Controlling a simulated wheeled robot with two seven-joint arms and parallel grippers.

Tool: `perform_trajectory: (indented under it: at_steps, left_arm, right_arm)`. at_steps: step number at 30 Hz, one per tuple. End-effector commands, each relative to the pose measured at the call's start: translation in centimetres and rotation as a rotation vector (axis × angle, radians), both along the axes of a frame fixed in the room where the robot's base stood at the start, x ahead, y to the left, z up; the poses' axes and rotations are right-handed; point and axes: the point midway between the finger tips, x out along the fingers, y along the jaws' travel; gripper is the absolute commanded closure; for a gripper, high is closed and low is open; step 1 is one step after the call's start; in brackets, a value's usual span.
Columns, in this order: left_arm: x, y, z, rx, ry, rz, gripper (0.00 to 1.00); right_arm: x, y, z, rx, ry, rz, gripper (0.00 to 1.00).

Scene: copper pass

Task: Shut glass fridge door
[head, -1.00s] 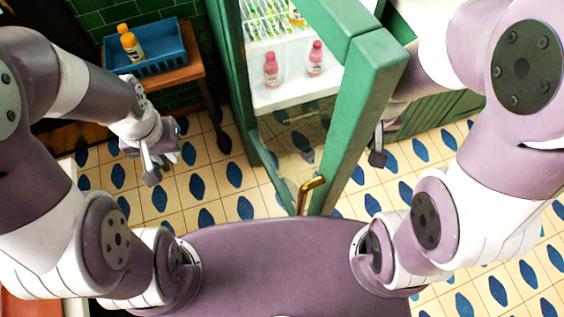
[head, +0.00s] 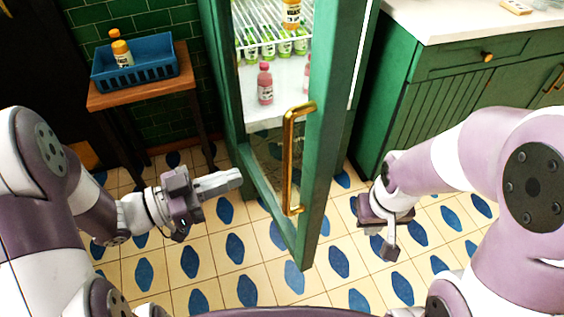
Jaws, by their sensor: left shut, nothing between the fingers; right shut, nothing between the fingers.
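The fridge door (head: 326,130) has a green frame, clear glass and a brass handle (head: 290,160). It stands open, swung out toward me, with its free edge facing me. Behind it the lit fridge interior (head: 275,85) shows bottles on a wire rack and pink bottles below. My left gripper (head: 238,178) is shut and empty, just left of the door and pointing at its glass side near the handle. I cannot tell whether it touches. My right gripper (head: 390,252) is shut and empty, pointing down over the floor to the right of the door, apart from it.
A wooden side table (head: 195,90) with a blue basket (head: 135,72) holding orange bottles stands at the left. A green cabinet (head: 445,95) with a pale countertop (head: 460,22) is at the right. The tiled floor (head: 240,270) in front is clear.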

Motion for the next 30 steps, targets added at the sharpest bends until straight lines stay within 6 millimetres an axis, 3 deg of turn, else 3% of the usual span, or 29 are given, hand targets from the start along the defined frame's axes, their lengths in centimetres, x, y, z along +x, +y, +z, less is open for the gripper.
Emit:
perform_trajectory:
  at_steps: [9, 15, 30]
  left_arm:
    - [2.8, -6.4, -0.1, 0.001, -0.001, -0.006, 1.00]
    - [4.1, -9.0, -0.1, 0.002, 0.000, -0.001, 1.00]
    - [4.6, -9.9, 0.0, 0.002, 0.000, 0.002, 1.00]
  right_arm:
    - [0.0, 0.0, -0.6, 0.000, 0.000, 0.000, 1.00]
    - [0.0, 0.0, -0.7, 0.000, 0.000, 0.000, 1.00]
    - [0.0, 0.0, -0.8, 0.000, 0.000, 0.000, 1.00]
